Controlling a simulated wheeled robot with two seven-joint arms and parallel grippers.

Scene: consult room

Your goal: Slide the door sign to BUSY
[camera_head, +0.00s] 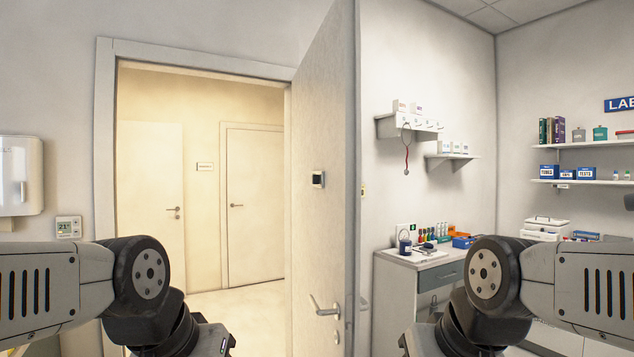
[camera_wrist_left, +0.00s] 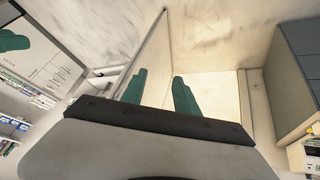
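The door sign (camera_head: 318,179) is a small pale plate with a dark window on the face of the open door (camera_head: 324,240), well above the lever handle (camera_head: 325,306). Its lettering is too small to read. My left arm ends at the bottom left of the head view, and its fingers are hidden there. In the left wrist view my left gripper (camera_wrist_left: 159,90) has its two green fingers apart, with nothing between them. My right arm enters from the right, and its fingers do not show. Neither arm touches the door or the sign.
The doorway opens onto a lit corridor with two doors (camera_head: 252,205). Right of the open door is a grey counter (camera_head: 408,257) with small items on it. Wall shelves (camera_head: 452,156) hang above. A thermostat (camera_head: 69,227) is on the left wall.

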